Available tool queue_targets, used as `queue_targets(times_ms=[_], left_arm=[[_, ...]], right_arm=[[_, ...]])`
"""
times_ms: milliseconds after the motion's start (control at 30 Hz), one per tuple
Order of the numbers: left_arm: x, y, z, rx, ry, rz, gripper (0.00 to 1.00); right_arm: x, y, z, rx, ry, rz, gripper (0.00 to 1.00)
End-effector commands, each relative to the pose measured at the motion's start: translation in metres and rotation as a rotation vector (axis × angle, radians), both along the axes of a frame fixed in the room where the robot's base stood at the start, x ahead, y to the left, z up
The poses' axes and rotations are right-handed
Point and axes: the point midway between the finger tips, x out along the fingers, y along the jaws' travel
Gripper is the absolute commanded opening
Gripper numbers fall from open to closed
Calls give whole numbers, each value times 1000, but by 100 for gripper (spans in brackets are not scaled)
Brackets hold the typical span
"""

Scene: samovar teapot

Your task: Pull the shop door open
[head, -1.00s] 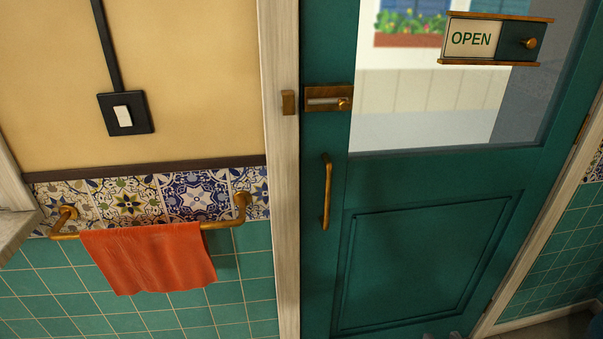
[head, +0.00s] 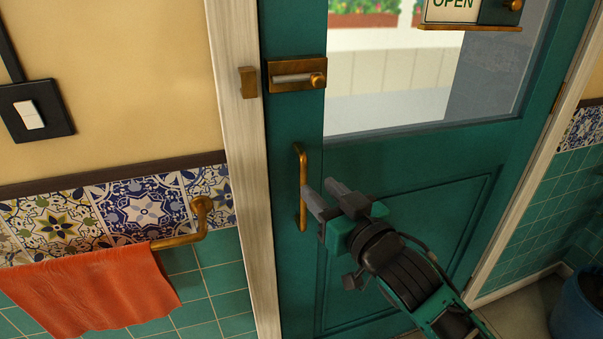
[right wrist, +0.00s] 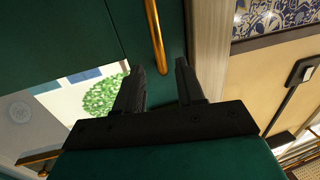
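The green shop door (head: 285,230) stands flush in its pale wooden frame (head: 243,180). A vertical brass pull handle (head: 302,185) is near its left edge. Above it is a brass slide bolt (head: 297,74), which lies on the door and does not span the gap to the brass keeper (head: 248,82) on the frame. My right gripper (head: 322,190) is open and empty, just right of and close to the handle. In the right wrist view, the handle (right wrist: 156,35) lies just beyond and between the spread fingertips (right wrist: 157,68). Contact cannot be told. My left gripper is out of view.
An orange towel (head: 90,290) hangs on a brass rail (head: 195,235) left of the frame. A light switch (head: 31,115) is on the wall. A blue bucket (head: 580,310) stands on the floor at the right. An OPEN sign (head: 452,9) hangs on the glass.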

Motion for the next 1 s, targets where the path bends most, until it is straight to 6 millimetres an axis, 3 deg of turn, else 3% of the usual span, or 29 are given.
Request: queue_targets(times_ms=[200,400,800,1000], left_arm=[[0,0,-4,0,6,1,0],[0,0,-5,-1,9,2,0],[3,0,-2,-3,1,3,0],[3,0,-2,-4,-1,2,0]], right_arm=[[38,21,0,-1,-2,-1,38],[56,32,0,-1,0,0,38],[62,35,0,0,0,0,38],[62,35,0,0,1,0,20]])
